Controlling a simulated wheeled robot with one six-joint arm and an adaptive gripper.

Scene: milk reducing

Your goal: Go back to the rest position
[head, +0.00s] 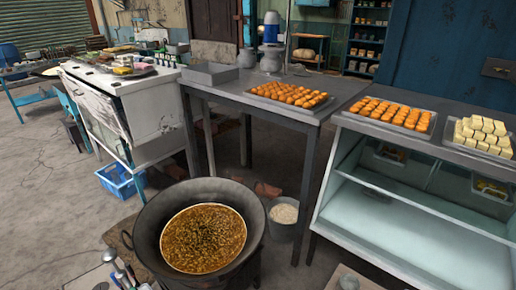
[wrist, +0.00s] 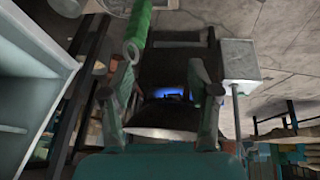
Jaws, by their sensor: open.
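My gripper (wrist: 164,84) shows in the wrist view with its two fingers spread apart and nothing held between them. Beyond the fingers is a dark, shadowed shape with a blue glow (wrist: 172,94) in its middle. A green cylinder (wrist: 138,30) lies near the left fingertip; I cannot tell whether they touch. In the head view, I cannot clearly make out the gripper. A large dark wok (head: 150,222) of bubbling brown milk mixture (head: 205,238) stands at the bottom centre.
A grey table (head: 222,91) holds a tray of orange sweets (head: 290,94). A glass-fronted counter (head: 400,205) on the right bears more sweet trays. A bucket (head: 283,228) stands right of the wok. A white stall (head: 150,105) is at left. Concrete floor (head: 45,190) is open at far left.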

